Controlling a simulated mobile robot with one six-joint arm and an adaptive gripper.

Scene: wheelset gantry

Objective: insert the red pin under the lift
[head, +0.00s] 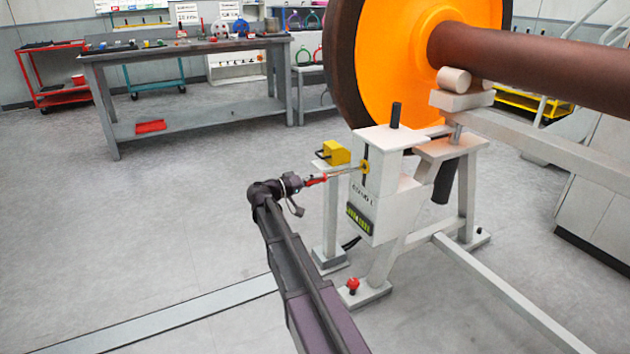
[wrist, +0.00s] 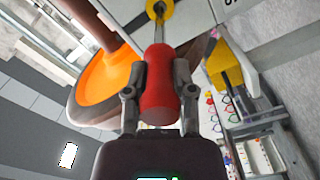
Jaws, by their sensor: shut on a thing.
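The red pin, with a thick red handle (wrist: 160,88) and a thin metal shaft, is held between the two fingers of my gripper (wrist: 158,74). In the head view the pin (head: 318,180) points right, roughly level, at the yellow ring (head: 365,167) on the white lift housing (head: 378,205). The ring also shows at the top of the wrist view (wrist: 160,8), with the shaft's far end at it. I cannot tell how deep the tip is in the ring. My gripper (head: 303,182) is left of the housing, shut on the handle.
The orange wheel (head: 395,65) and brown axle (head: 540,70) stand above and behind the lift. A yellow block (head: 336,152) on a post is just behind the pin. A red knob (head: 352,285) is on the stand's foot. A workbench (head: 190,55) is at back left; floor at left is clear.

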